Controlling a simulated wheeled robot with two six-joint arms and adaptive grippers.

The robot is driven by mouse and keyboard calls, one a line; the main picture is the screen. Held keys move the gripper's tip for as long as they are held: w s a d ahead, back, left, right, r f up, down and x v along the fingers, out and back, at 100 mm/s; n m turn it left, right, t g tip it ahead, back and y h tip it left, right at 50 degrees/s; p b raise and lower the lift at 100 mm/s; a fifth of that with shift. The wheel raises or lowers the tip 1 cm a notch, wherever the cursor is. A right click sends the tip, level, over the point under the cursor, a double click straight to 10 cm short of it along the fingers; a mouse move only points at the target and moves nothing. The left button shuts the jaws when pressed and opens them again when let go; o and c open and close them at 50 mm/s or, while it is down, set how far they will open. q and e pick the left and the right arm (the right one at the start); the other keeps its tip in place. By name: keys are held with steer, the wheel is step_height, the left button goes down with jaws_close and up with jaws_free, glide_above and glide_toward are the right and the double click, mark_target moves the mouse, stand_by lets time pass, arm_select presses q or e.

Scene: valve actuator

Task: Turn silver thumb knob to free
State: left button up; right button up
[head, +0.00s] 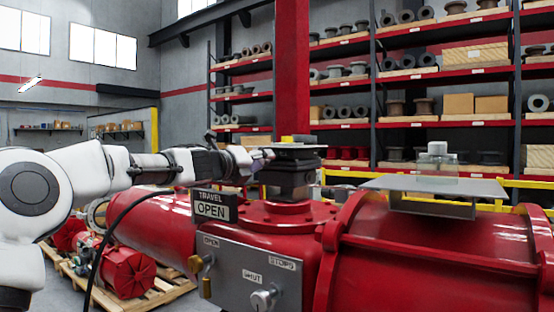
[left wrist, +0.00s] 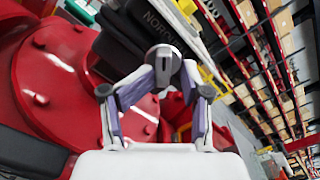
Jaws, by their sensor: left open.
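The silver thumb knob (left wrist: 163,56) shows in the left wrist view as a round, grey piece with a dark slot, beside a dark box (left wrist: 150,22) with white lettering. My left gripper (left wrist: 166,76) is open, with its fingertips close around the knob's near side. I cannot tell whether they touch it. In the head view the left gripper (head: 264,154) reaches from the left to the dark box (head: 291,178) on top of the red actuator. The knob is not clear there. My right gripper is not in view.
A TRAVEL OPEN sign (head: 212,205) stands below my left arm.

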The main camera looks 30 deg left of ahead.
arm_select(q)
steer(key=shift+s+a+r, duration=0.15)
steer(key=shift+s+r, duration=0.25)
steer(key=shift+s, duration=0.15)
steer(key=shift+c, duration=1.3)
steer(key=shift+s, duration=0.2)
jaws_close()
steer(key=shift+a+r, duration=0.1)
steer(key=shift+r, duration=0.05)
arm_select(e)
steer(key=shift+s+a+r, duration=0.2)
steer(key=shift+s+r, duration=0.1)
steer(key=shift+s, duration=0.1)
